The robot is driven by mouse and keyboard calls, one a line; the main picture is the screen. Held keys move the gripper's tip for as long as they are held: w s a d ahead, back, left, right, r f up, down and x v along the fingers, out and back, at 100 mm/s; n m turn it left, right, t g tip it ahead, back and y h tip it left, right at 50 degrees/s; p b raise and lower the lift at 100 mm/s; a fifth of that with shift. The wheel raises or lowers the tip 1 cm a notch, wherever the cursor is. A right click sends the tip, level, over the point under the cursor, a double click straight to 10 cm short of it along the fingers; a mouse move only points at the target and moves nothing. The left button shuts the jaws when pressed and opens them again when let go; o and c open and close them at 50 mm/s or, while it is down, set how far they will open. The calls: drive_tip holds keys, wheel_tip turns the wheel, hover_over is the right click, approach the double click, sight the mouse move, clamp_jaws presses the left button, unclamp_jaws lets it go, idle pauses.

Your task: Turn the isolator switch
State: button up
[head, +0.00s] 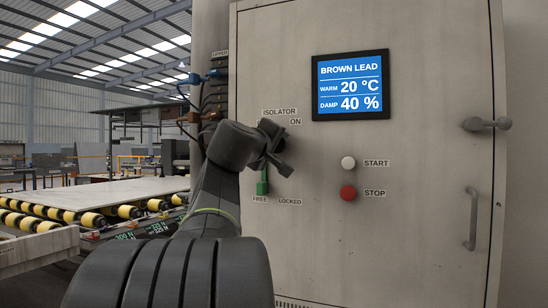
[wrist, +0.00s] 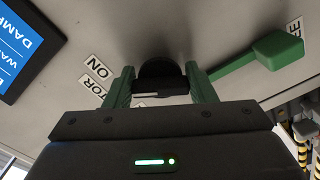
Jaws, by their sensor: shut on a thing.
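The isolator switch is a black knob (wrist: 160,70) on the cabinet face, seen in the wrist view between my gripper's two green fingers. My gripper (wrist: 160,87) is shut on the knob, one finger on each side. In the head view my gripper (head: 272,144) reaches the cabinet just below the ISOLATOR label (head: 279,112) and hides most of the switch. The ON label (head: 295,122) shows to the right; the label on the other side is hidden, so I cannot tell the switch's exact setting.
A green lever (head: 262,186) hangs below the switch, above the FREE (head: 260,199) and LOCKED (head: 289,202) labels. To the right are a white START button (head: 348,162), a red STOP button (head: 348,192) and a door handle (head: 470,218). A display (head: 350,85) sits above.

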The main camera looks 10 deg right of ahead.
drive_tip(key=shift+f+m+b, duration=0.2)
drive_tip(key=shift+m+b, duration=0.4)
drive_tip(key=shift+m, duration=0.2)
drive_tip(key=o, duration=1)
drive_tip(key=shift+r, duration=0.1)
drive_tip(key=v, duration=1.3)
drive_tip(key=shift+s+a+b, duration=0.25)
drive_tip(key=shift+s+b, duration=0.05)
drive_tip(key=shift+b, duration=0.1)
drive_tip(key=shift+w, duration=0.1)
